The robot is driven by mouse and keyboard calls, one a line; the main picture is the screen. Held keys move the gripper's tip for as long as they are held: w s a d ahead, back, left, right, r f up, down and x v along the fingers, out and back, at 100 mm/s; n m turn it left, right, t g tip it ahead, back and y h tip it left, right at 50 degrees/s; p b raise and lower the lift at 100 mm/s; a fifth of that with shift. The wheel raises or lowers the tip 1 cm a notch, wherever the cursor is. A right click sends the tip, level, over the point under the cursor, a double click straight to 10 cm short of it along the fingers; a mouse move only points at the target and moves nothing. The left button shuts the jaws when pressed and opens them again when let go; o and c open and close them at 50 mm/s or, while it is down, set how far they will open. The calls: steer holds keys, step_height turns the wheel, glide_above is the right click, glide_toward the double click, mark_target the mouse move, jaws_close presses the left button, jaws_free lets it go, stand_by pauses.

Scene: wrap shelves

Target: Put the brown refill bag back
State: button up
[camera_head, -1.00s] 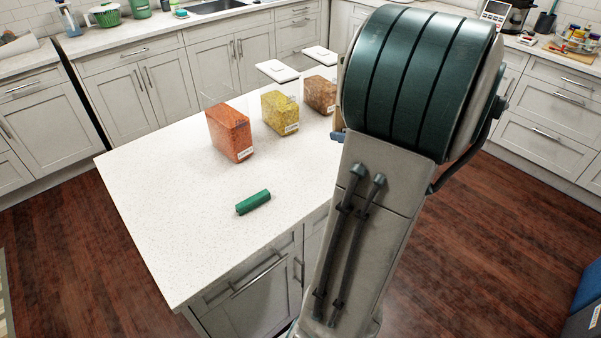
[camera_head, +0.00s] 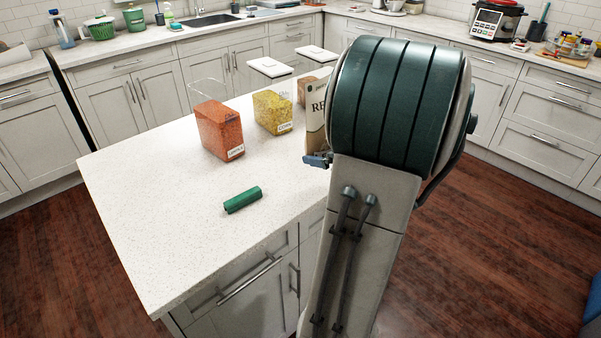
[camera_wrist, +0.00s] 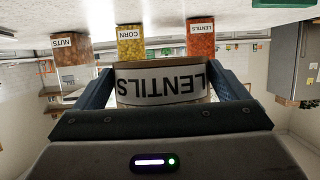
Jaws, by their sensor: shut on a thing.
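My gripper (camera_wrist: 162,76) is shut on the refill bag (camera_wrist: 160,88), whose band reads LENTILS upside down in the wrist view. In the head view a beige side of the bag (camera_head: 316,108) with the letters "RE" shows beside my arm, which hides the rest. The bag is at the right side of the white counter; I cannot tell whether it touches it. A clear container of orange lentils (camera_head: 218,130) stands to its left; it also shows in the wrist view (camera_wrist: 201,42).
Containers of yellow corn (camera_head: 272,112) and brown nuts (camera_wrist: 70,52) stand in a row with the lentils. Two white lids (camera_head: 270,67) lie behind them. A small green object (camera_head: 243,200) lies near the counter's front edge. The counter's left part (camera_head: 150,190) is clear.

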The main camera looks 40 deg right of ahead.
steer(key=b, duration=0.1)
glide_above(299, 177)
step_height(299, 177, down, 5)
steer(key=shift+w+f, duration=0.15)
steer(key=shift+f+b, duration=0.45)
steer(key=shift+f, duration=1.4)
steer(key=shift+f, duration=0.15)
steer(key=o, duration=1)
steer(key=shift+r, duration=0.2)
steer(key=p+v, duration=0.1)
steer(key=v, duration=1.1)
